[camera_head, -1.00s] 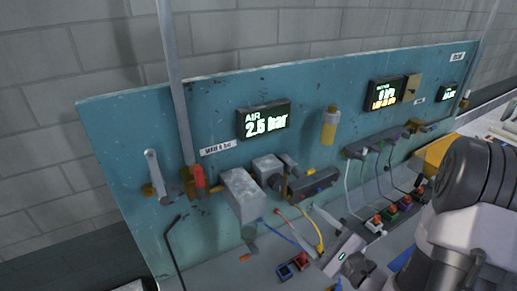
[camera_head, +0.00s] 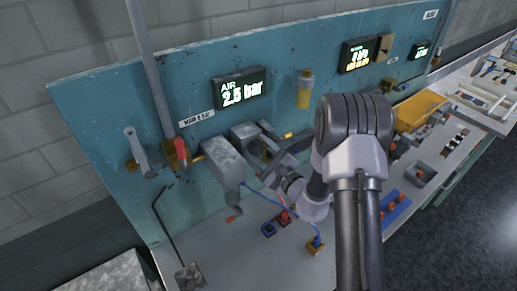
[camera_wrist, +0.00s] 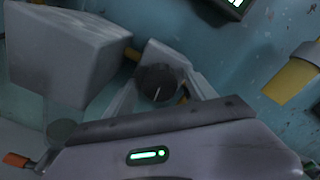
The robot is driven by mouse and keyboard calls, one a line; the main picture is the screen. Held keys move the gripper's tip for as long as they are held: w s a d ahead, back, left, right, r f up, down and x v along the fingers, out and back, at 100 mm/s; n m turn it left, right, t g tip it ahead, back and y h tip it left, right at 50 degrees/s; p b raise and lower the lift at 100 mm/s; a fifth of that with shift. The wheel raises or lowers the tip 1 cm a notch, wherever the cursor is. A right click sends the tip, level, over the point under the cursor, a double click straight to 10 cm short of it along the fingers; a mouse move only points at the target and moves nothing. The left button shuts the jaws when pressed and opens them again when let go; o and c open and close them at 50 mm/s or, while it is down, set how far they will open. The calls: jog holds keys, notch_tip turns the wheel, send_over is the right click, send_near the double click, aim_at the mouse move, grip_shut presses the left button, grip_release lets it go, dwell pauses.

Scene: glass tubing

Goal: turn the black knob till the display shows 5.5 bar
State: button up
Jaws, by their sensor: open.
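The black knob (camera_wrist: 157,82) is a dark round dial with a white line on its face, on the front of a grey regulator block (camera_head: 245,132). In the wrist view it sits between the two fingers of my gripper (camera_wrist: 164,86), one on each side. The fingers are apart, and I cannot tell whether either touches the knob. In the head view my gripper (camera_head: 274,154) is at the regulator, and the knob is partly hidden there. The air display (camera_head: 240,90) reads 2.5 bar.
A large grey box (camera_head: 222,162) stands just left of the regulator. A valve with a red handle (camera_head: 180,147) is farther left. A yellow-topped fitting (camera_head: 304,90) is on the panel to the right. Blue tubing (camera_head: 285,207) runs below to small blocks on the bench.

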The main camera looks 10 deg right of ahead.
jog(key=c, duration=1.4)
jog(key=m, duration=0.8)
jog(key=shift+m+p, duration=0.35)
jog(key=shift+m, duration=0.05)
jog(key=m+p, duration=0.1)
jog(key=m, duration=0.3)
jog(key=m+p, duration=0.1)
jog(key=m, duration=0.3)
jog(key=shift+m+p, duration=0.3)
jog(key=shift+p, duration=0.1)
jog(key=shift+m, duration=0.3)
